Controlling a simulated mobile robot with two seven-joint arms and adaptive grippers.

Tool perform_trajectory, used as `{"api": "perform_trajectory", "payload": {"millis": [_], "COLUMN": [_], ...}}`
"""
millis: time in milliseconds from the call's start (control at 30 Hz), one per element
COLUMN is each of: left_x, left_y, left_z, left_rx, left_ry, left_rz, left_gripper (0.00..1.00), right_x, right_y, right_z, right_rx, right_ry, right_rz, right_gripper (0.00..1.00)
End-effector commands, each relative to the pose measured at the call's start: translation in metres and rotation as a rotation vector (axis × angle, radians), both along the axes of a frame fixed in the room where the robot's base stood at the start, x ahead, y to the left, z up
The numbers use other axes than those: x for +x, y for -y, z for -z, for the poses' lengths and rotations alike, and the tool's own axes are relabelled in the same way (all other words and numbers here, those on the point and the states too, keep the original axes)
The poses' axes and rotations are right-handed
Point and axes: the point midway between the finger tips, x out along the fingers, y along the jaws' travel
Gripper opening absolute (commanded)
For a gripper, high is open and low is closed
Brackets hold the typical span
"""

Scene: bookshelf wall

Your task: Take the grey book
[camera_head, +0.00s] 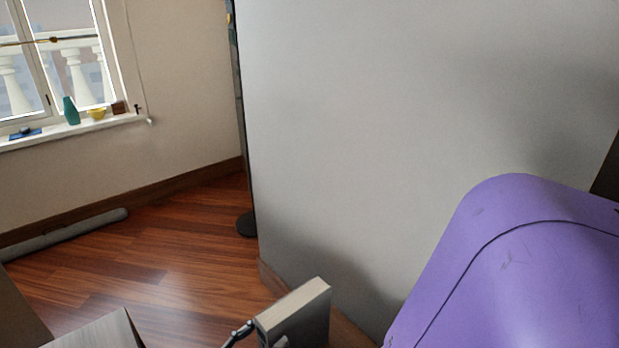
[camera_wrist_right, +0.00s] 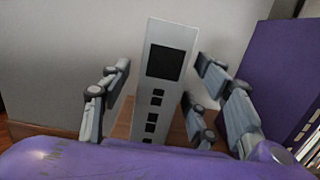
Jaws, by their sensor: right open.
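The grey book (camera_wrist_right: 172,55) stands upright in the middle of the right wrist view, its spine with dark squares facing the camera. In the head view the top of the grey book (camera_head: 298,312) shows at the bottom edge, beside the grey wall. My right gripper (camera_wrist_right: 162,80) is open, with fingers on both sides of the book. I cannot tell whether any finger touches it. One dark finger also shows at the book's left in the head view. The book's lower end is hidden behind my purple wrist. My left gripper is not in view.
A purple upright block (camera_wrist_right: 268,75) stands right of the book, with several thin books (camera_wrist_right: 308,150) below it. A wooden surface (camera_wrist_right: 122,124) lies under the book. The grey wall (camera_head: 400,130) rises close behind. Wooden floor (camera_head: 170,260) is open at left.

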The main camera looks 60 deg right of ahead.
Motion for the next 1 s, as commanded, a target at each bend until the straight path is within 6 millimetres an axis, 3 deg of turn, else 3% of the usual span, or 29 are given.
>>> {"api": "perform_trajectory", "payload": {"millis": [600, 833, 1000], "left_x": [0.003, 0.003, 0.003], "left_y": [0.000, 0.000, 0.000], "left_z": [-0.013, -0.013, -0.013], "left_rx": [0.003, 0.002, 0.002], "left_ry": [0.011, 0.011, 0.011], "left_rz": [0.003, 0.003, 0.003], "left_gripper": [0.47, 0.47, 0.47], "right_x": [-0.023, -0.023, -0.023], "right_y": [0.069, 0.072, 0.072], "right_z": [-0.010, -0.009, -0.009], "right_rx": [-0.005, -0.002, -0.003], "right_ry": [0.001, -0.002, -0.002], "right_rz": [0.001, -0.001, 0.000], "right_gripper": [0.56, 0.56, 0.35]}}
